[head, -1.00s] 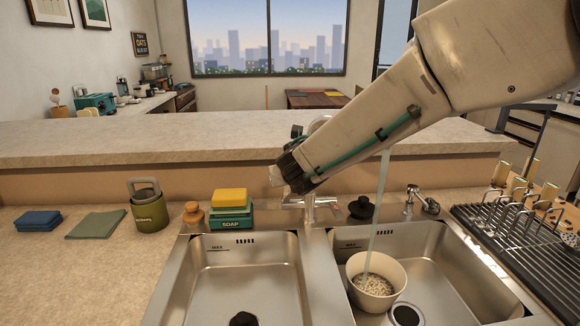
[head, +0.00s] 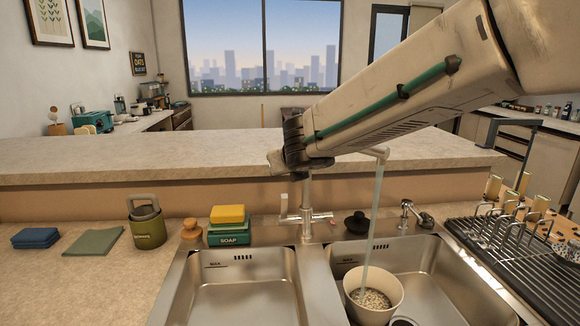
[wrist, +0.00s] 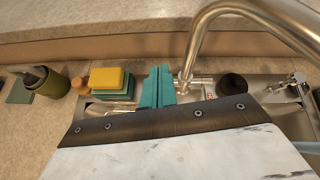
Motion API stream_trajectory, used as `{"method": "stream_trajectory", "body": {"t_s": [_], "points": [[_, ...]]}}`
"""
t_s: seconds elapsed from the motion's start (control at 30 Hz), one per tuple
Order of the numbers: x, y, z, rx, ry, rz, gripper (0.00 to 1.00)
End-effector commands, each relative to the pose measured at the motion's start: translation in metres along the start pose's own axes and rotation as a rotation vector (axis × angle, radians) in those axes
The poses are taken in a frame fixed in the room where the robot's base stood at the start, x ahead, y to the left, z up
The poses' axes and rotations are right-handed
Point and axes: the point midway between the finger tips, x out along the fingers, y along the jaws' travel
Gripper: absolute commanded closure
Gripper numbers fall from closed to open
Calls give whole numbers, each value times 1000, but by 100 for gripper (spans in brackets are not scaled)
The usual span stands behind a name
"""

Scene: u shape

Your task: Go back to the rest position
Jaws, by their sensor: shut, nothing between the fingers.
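My gripper shows in the wrist view as two teal fingers (wrist: 157,87), pressed together with nothing between them. In the head view, the dark end of my arm (head: 291,148) is above the back of the sink, in front of the raised counter ledge. The fingers themselves are hard to make out there. The arm reaches in from the upper right and touches nothing that I can see.
The tap (head: 307,200) stands just below my arm, its spout partly hidden. Water runs into a white bowl (head: 373,296) in the right basin. A sponge (head: 228,214) on a soap box (head: 229,236), a green canister (head: 147,226) and a dish rack (head: 515,250) stand around the sink.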

Motion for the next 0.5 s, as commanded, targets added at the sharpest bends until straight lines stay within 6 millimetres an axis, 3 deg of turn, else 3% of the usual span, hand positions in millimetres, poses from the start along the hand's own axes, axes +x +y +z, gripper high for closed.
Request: {"method": "stream_trajectory", "body": {"t_s": [0.17, 0.27, 0.37, 0.5], "points": [[0, -7, -3, 153, 11, -37, 100], [-2, -24, -31, 436, 68, -134, 100], [-25, -56, -68, 831, 117, -297, 100], [-83, -115, -127, 1422, 131, -596, 100]]}}
